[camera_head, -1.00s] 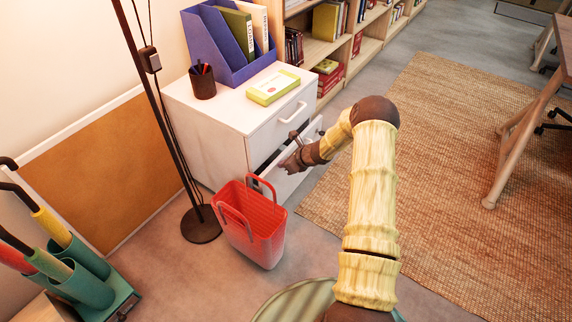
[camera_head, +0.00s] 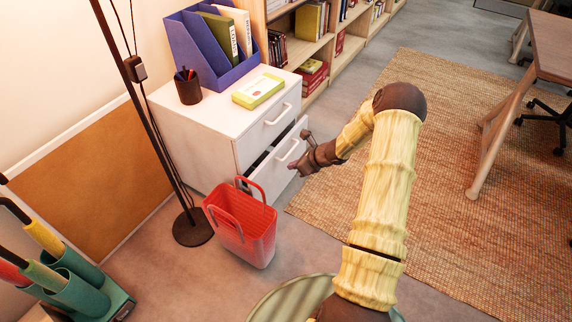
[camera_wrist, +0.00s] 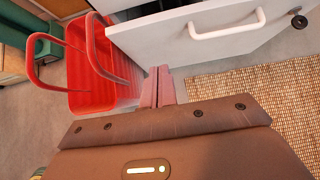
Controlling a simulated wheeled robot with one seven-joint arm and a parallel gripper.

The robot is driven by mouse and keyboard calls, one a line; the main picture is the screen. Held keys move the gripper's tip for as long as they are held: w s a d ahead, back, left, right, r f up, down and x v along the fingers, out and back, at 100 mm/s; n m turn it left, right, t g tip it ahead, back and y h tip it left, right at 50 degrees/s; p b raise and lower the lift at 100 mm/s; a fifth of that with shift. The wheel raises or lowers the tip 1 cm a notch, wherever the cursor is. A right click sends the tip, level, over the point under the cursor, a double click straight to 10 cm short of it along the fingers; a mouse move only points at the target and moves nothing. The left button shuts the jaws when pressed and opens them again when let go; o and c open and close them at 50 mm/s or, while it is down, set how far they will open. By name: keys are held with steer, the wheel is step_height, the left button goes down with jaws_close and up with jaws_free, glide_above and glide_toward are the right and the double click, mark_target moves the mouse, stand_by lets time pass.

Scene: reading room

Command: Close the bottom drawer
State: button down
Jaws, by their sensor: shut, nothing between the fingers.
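The white bottom drawer (camera_head: 270,178) of the cabinet (camera_head: 195,128) is partly open, with a dark gap above its front. Its white handle (camera_head: 287,150) is clear of my fingers. My gripper (camera_head: 294,169) is shut and empty, just in front of the drawer front near the handle. In the wrist view, the shut fingertips (camera_wrist: 160,74) point at the lower edge of the drawer front (camera_wrist: 160,42), left of the handle (camera_wrist: 228,22). Whether they touch it I cannot tell. The top drawer (camera_head: 268,122) is shut.
A red basket (camera_head: 243,232) stands on the floor close to the drawer's left end. A lamp pole (camera_head: 151,125) stands left of the cabinet. A woven rug (camera_head: 455,200) lies to the right, with a desk beyond. Bookshelves (camera_head: 310,48) stand behind.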

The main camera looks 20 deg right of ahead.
steer(key=shift+v, duration=1.1)
steer(key=shift+f, duration=0.1)
steer(key=s+a+r+n+g+h, duration=0.2)
steer(key=s+a+r+n+g, duration=0.2)
steer(key=s+a+r+n, duration=0.95)
steer(key=s+r+n+h+p, duration=0.1)
steer(key=s+r+n+h, duration=0.2)
steer(key=s+r+n, duration=0.5)
steer(key=s+n, duration=0.4)
steer(key=n, duration=0.3)
steer(key=shift+a+r+h, duration=0.2)
steer(key=shift+r+h, duration=0.1)
steer(key=shift+s, duration=0.1)
